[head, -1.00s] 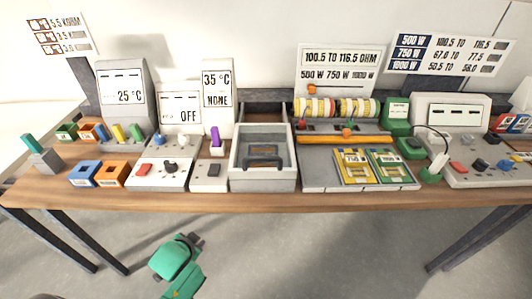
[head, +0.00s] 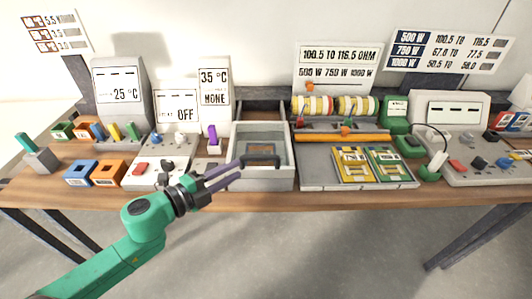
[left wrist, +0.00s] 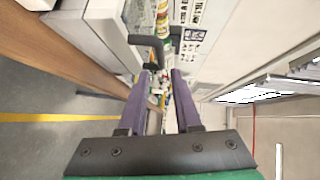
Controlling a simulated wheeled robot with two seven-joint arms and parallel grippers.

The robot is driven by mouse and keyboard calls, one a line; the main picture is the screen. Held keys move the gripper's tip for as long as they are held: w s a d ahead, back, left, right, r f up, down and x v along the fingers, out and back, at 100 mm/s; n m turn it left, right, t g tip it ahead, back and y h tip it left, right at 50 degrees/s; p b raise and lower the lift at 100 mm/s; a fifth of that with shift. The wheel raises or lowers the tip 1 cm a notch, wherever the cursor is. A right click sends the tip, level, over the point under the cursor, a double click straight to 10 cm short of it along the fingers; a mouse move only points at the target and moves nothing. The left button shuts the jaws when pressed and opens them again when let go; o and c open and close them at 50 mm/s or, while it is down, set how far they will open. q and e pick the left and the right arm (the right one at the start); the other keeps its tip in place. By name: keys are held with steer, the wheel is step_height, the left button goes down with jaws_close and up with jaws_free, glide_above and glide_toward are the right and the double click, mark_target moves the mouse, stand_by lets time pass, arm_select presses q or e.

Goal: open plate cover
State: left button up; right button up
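The plate cover (head: 262,142) is a clear grey panel on a light grey box in the middle of the table. A dark handle (head: 262,161) stands on it near the front. My left gripper (head: 240,168) has long purple fingers pointing right at the left end of the handle. In the left wrist view the fingers (left wrist: 163,72) stand apart with a gap between them, and the dark handle (left wrist: 147,40) shows just beyond their tips. I cannot tell whether they touch. The cover looks closed. My right gripper is out of view.
A purple-handled switch box (head: 212,141) and a control box with a red button (head: 141,169) stand left of the cover. A grey plate with yellow and green boards (head: 352,165) lies to the right. The wooden table's front edge (head: 300,198) runs below.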

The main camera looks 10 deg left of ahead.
mark_target(261, 156)
arm_select(q)
steer(key=p+x, duration=0.3)
steer(key=x, duration=0.9)
steer(key=shift+w+d+f, duration=0.15)
steer(key=shift+w, duration=0.25)
steer(key=shift+s, duration=0.1)
jaws_close()
stand_by(0.6)
